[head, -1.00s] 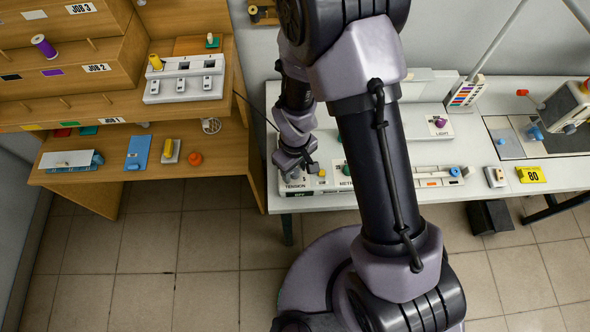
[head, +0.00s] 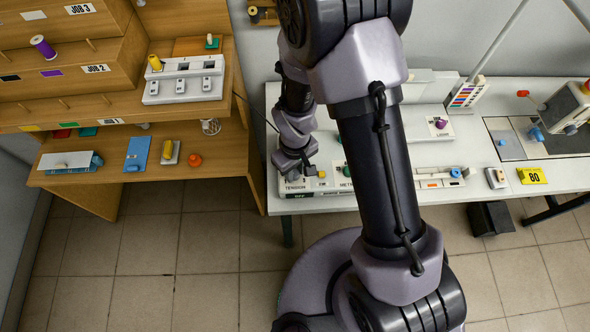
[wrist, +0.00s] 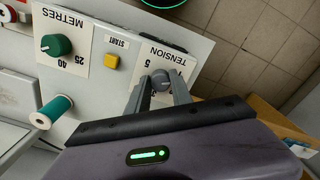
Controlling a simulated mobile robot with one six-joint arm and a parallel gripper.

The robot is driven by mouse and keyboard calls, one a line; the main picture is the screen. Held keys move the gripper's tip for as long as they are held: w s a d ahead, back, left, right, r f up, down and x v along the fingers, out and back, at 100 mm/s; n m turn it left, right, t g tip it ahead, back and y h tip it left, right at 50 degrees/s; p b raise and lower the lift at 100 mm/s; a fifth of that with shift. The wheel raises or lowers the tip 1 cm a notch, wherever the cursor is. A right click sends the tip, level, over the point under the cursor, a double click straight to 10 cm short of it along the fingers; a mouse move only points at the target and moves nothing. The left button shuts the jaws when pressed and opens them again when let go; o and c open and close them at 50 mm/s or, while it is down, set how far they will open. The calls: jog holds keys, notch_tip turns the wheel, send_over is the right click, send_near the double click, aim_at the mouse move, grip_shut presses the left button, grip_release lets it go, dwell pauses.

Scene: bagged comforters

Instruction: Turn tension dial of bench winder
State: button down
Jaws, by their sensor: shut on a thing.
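The tension dial (wrist: 160,78) is a small grey knob on a white plate lettered TENSION, seen in the wrist view. My gripper (wrist: 160,84) has its two grey fingers on either side of the dial and is shut on it. The fingers cover part of the scale, and the pointer's setting is hard to read. In the head view my gripper (head: 293,176) is over the TENSION label at the front left of the white bench winder (head: 318,188). The dial itself is hidden there by my wrist.
Beside the dial are a yellow START button (wrist: 111,62) and a green METRES dial (wrist: 56,45). A green thread spool (wrist: 52,112) stands near them. In the head view, a wooden shelf unit (head: 230,155) stands left of the white bench (head: 480,190).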

jog(key=m+b, duration=0.3)
jog(key=m, duration=0.3)
jog(key=shift+f, duration=0.1)
jog(key=m+b, duration=0.2)
jog(key=m, duration=0.3)
jog(key=shift+a+m+b, duration=0.1)
jog(key=shift+m+b, duration=0.2)
jog(key=shift+b, duration=0.1)
jog(key=m+b, duration=0.3)
jog(key=m, duration=0.3)
jog(key=shift+m+b, duration=1.25)
jog(key=shift+m, duration=1.35)
jog(key=c, duration=1.1)
grip_release()
jog(key=shift+c, duration=0.2)
